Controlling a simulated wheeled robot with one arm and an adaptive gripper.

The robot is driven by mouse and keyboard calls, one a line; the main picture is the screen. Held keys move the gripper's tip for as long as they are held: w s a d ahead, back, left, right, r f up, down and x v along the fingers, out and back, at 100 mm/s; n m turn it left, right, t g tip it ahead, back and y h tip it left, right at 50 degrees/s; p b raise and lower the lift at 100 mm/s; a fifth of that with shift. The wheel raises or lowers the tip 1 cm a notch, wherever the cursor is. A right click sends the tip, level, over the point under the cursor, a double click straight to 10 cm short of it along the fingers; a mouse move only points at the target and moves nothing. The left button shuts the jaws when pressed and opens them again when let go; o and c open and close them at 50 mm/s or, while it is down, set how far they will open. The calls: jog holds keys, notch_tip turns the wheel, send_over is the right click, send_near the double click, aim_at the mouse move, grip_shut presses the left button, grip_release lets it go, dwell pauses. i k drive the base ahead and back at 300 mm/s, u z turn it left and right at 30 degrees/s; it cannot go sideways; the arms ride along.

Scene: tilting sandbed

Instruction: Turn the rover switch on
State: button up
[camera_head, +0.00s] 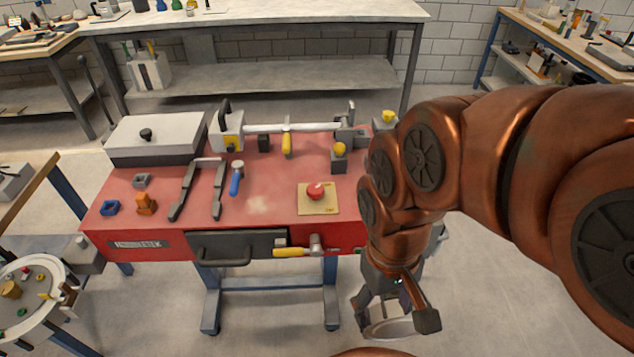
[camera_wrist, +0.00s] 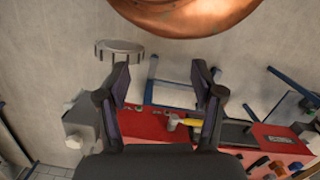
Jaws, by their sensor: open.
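No part labelled as a rover switch can be made out. A red mushroom-shaped button (camera_head: 316,190) sits on a yellow plate on the red bench's front right; whether it is the switch I cannot tell. A lever with a yellow handle (camera_head: 293,252) is on the bench's front face, right of the grey drawer, and its yellow handle also shows in the wrist view (camera_wrist: 190,122). My gripper (camera_head: 395,321) is open, pointing down right of the bench front. In the wrist view my gripper (camera_wrist: 163,75) has its fingers spread, with no object held visible.
The red bench top (camera_head: 262,205) carries a grey lidded box (camera_head: 155,138), a blue-handled tool (camera_head: 236,178) and small blocks. A pale round disc (camera_head: 388,327) shows by my fingers, probably the grey wheel (camera_wrist: 118,47) in the wrist view. Floor right of the bench is clear.

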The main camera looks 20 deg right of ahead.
aim_at(314, 190)
jog(key=k, duration=1.3)
jog(key=u, duration=0.8)
jog(key=i, duration=1.25)
jog(key=z, duration=0.5)
